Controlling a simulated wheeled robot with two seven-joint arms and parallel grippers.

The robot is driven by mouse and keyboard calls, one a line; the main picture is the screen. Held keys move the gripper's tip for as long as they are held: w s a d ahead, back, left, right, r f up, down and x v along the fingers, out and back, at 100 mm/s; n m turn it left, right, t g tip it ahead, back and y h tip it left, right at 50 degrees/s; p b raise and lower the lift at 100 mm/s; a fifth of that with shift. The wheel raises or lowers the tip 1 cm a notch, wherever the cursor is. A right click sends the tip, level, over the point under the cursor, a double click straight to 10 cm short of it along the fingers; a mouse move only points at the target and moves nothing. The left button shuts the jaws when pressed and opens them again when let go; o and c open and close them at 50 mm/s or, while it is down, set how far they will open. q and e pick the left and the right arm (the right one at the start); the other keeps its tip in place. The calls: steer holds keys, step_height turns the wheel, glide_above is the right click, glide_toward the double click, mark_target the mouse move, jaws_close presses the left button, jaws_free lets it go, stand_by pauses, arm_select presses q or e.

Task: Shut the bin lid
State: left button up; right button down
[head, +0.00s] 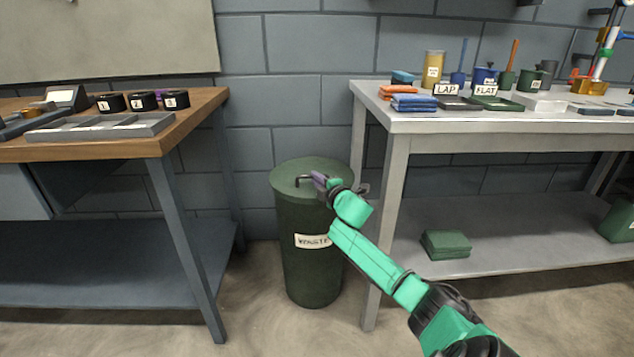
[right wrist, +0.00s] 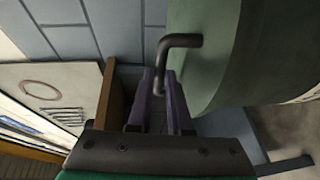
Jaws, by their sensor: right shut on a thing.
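The dark green waste bin (head: 312,265) stands on the floor between the two tables, with a white "WASTE" label on its front. Its round green lid (head: 325,168) lies over the top, and I see no clear gap at the rim. A dark bent handle (head: 301,180) is on the lid; it also shows in the right wrist view (right wrist: 181,40). My left gripper is not in view.
A wooden-topped bench (head: 190,115) with a grey tray (head: 100,127) and black rolls stands at left. A grey table (head: 420,125) with cloths, cups and tools stands close at right. A block wall is behind the bin.

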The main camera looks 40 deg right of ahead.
steer(key=shift+a+f, duration=0.15)
steer(key=shift+f, duration=0.35)
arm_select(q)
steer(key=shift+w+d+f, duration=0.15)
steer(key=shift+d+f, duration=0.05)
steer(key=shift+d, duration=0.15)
arm_select(e)
steer(key=shift+f, duration=0.25)
steer(key=c, duration=0.8)
jaws_free()
steer(key=shift+s, duration=0.1)
steer(key=shift+c, duration=0.2)
steer(key=shift+r, duration=0.1)
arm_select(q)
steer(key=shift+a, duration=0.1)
arm_select(e)
steer(key=shift+s, duration=0.1)
